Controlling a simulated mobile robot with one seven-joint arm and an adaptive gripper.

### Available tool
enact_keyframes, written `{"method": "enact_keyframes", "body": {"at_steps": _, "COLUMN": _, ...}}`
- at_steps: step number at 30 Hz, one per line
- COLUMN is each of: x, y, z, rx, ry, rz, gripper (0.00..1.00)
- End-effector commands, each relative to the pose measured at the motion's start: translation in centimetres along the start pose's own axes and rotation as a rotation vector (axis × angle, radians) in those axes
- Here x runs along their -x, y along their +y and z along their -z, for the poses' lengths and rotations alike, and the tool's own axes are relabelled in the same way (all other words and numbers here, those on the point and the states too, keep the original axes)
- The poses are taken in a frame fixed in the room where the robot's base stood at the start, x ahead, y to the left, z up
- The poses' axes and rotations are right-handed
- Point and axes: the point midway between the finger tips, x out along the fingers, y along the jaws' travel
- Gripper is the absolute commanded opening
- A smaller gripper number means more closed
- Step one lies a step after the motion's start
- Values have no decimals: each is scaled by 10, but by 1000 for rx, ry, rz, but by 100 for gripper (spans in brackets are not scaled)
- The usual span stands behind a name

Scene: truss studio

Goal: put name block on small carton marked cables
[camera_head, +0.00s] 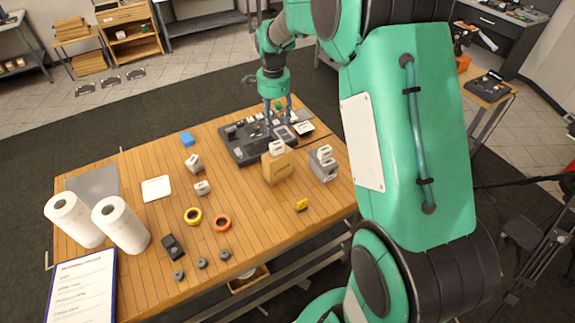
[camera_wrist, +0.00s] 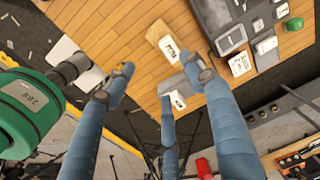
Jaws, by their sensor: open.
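My gripper (camera_head: 278,112) is open with nothing between its blue fingers, above the dark tray at the table's far end. Its spread fingers also show in the wrist view (camera_wrist: 164,85). A tan carton (camera_head: 278,172) stands on the table nearer than the gripper, with a white block (camera_head: 277,147) on top; the carton also shows in the wrist view (camera_wrist: 157,31). A grey box (camera_head: 325,173) beside it also carries a white block (camera_head: 324,153). Two more small pale blocks, one (camera_head: 194,163) and another (camera_head: 202,188), stand left. I cannot read which block bears the name or which carton says cables.
The dark tray (camera_head: 240,155) holds several small items. The wood between the tan carton and the tapes is mostly clear.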

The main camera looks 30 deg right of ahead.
Motion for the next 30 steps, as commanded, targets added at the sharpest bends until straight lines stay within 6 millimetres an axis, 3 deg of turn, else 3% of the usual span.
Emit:
{"method": "enact_keyframes", "body": {"at_steps": 6, "x": 65, "y": 32, "z": -34, "rx": 195, "ry": 26, "rz": 62, "gripper": 55}}
{"method": "enact_keyframes", "body": {"at_steps": 15, "x": 139, "y": 97, "z": -84, "rx": 500, "ry": 78, "rz": 144, "gripper": 55}}
{"method": "enact_keyframes", "body": {"at_steps": 21, "x": 173, "y": 148, "z": -115, "rx": 702, "ry": 123, "rz": 193, "gripper": 55}}
{"method": "enact_keyframes", "body": {"at_steps": 30, "x": 202, "y": 229, "z": -155, "rx": 999, "ry": 206, "rz": 260, "gripper": 55}}
